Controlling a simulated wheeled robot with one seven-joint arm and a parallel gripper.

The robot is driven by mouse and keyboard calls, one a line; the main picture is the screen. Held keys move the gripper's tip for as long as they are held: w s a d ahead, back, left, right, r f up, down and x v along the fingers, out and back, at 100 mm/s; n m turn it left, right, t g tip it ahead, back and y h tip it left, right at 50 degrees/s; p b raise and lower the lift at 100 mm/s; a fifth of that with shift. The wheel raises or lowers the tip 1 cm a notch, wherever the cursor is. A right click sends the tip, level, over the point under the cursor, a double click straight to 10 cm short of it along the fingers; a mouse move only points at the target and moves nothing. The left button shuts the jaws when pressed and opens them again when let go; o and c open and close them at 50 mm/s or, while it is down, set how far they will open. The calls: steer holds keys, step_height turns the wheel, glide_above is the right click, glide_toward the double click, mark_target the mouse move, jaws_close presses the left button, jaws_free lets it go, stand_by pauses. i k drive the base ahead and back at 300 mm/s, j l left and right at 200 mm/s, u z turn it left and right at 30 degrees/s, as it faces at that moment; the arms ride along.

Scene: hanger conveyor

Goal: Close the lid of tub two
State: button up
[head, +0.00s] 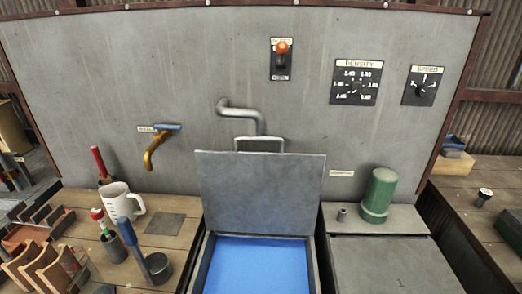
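A tub (262,267) with a bright blue inside stands at the bottom centre. Its grey square lid (262,190) is raised, standing open against the back panel side. A metal handle (260,140) shows at the lid's top edge. To the right is a flat grey cover (395,262), which lies shut and has a small dark mark that I cannot read for sure. I see no number on the open tub, so I cannot tell from a label which is tub two. My gripper is not in view.
A green cylinder (378,194) and a small grey cylinder (342,214) stand behind the shut cover. A white jug (120,203), a blue-handled tool (130,234) and wooden racks (30,265) crowd the left bench. A bent pipe (242,115) juts out above the lid.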

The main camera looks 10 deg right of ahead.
mark_target(265, 194)
steer(key=j+u, duration=0.1)
steer(key=j, duration=0.65)
steer(key=i+j, duration=0.15)
steer(key=j, duration=0.55)
steer(key=u, duration=0.05)
